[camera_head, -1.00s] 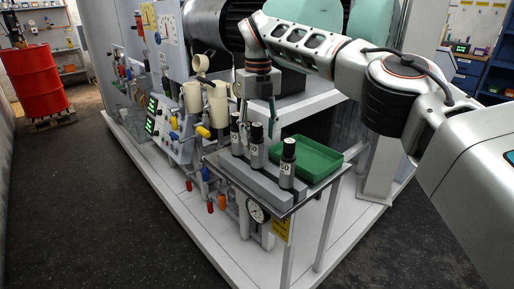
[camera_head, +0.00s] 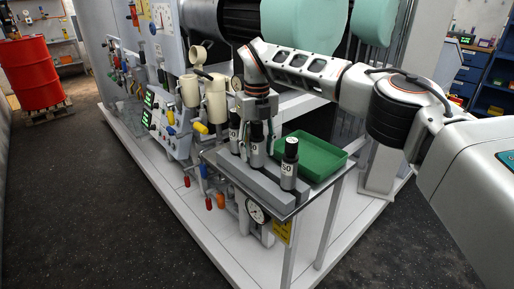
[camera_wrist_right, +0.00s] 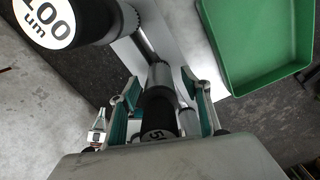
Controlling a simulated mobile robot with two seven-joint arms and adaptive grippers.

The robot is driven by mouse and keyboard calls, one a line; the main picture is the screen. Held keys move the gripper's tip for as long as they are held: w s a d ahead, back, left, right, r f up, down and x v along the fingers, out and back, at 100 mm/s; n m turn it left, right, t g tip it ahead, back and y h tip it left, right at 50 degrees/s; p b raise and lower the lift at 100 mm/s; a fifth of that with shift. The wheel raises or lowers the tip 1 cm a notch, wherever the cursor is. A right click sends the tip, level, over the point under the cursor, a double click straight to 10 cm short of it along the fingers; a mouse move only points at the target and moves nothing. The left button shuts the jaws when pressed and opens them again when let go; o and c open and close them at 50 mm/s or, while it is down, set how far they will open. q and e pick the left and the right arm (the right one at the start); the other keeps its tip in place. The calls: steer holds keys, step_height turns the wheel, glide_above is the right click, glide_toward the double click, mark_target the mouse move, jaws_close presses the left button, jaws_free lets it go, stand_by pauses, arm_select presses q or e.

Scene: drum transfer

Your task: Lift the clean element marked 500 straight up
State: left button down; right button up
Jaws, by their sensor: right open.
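Three dark-capped grey elements stand upright in a grey block (camera_head: 240,176) on the side table. The middle element (camera_head: 257,156) is partly behind my right gripper (camera_head: 260,131), which points down over it. In the right wrist view, the open fingers (camera_wrist_right: 160,108) straddle a dark-capped element (camera_wrist_right: 158,118). Its label starts with 5; the rest is hidden. I cannot tell whether the fingers touch it. An element marked 100 um (camera_wrist_right: 55,18) is at the upper left of that view. The right-hand element (camera_head: 289,168) shows 50 on its label. My left gripper is not in view.
A green tray (camera_head: 318,174) lies right behind the elements, and also shows in the wrist view (camera_wrist_right: 235,80). Beige cups (camera_head: 216,100), valves and a gauge (camera_head: 256,212) crowd the left side. A red drum (camera_head: 32,75) stands far left. The dark floor in front is clear.

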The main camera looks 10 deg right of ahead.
steer(key=shift+f, duration=0.2)
jaws_close()
steer(key=shift+r, duration=0.1)
